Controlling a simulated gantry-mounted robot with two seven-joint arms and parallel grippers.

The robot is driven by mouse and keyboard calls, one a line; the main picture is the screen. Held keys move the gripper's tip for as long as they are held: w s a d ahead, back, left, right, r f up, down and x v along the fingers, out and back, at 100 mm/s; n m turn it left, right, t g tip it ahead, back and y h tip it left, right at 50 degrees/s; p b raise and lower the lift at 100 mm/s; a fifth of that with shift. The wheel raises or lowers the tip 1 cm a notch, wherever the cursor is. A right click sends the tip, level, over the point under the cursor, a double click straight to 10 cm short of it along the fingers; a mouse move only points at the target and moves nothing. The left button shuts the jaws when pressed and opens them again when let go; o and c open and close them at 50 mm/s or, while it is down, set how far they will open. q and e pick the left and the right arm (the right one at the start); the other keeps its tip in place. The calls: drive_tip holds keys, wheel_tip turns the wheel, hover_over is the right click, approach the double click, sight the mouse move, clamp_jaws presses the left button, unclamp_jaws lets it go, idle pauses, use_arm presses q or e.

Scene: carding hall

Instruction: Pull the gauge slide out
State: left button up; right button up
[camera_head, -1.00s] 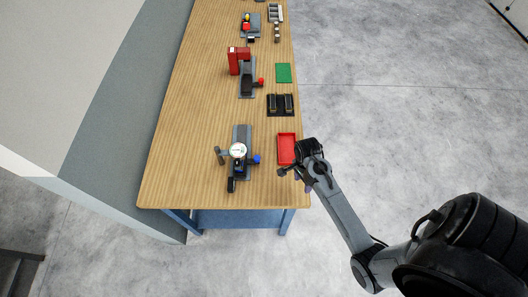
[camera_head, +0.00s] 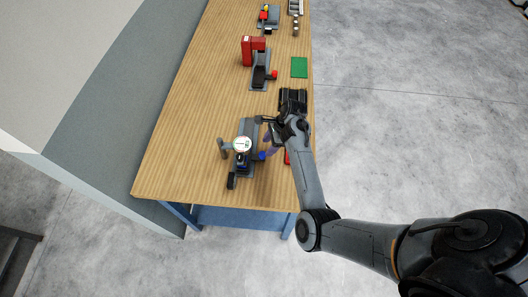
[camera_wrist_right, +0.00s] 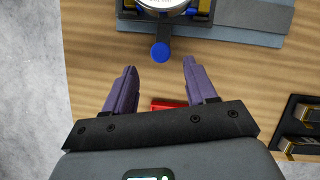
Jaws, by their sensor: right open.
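The gauge fixture (camera_head: 248,128) stands on the wooden bench, a grey base with a round white dial (camera_head: 242,144). A blue knob (camera_head: 262,155) sticks out from its right side; I take it to be the gauge slide's handle. In the right wrist view the blue knob (camera_wrist_right: 160,51) lies ahead of my two purple fingertips, roughly midway between their lines. My right gripper (camera_head: 268,138) is open and empty, above the bench beside the fixture; it also shows in the right wrist view (camera_wrist_right: 160,67). The dial is cut off at the top there. My left gripper is not in view.
A red tray (camera_head: 286,158) is mostly hidden under my right arm. The bench's left side is clear.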

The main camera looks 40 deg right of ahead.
sight(263, 153)
drive_tip(key=shift+x, duration=2.85)
drive_tip(key=shift+c, duration=0.3)
clamp_jaws()
drive_tip(key=shift+d, duration=0.1)
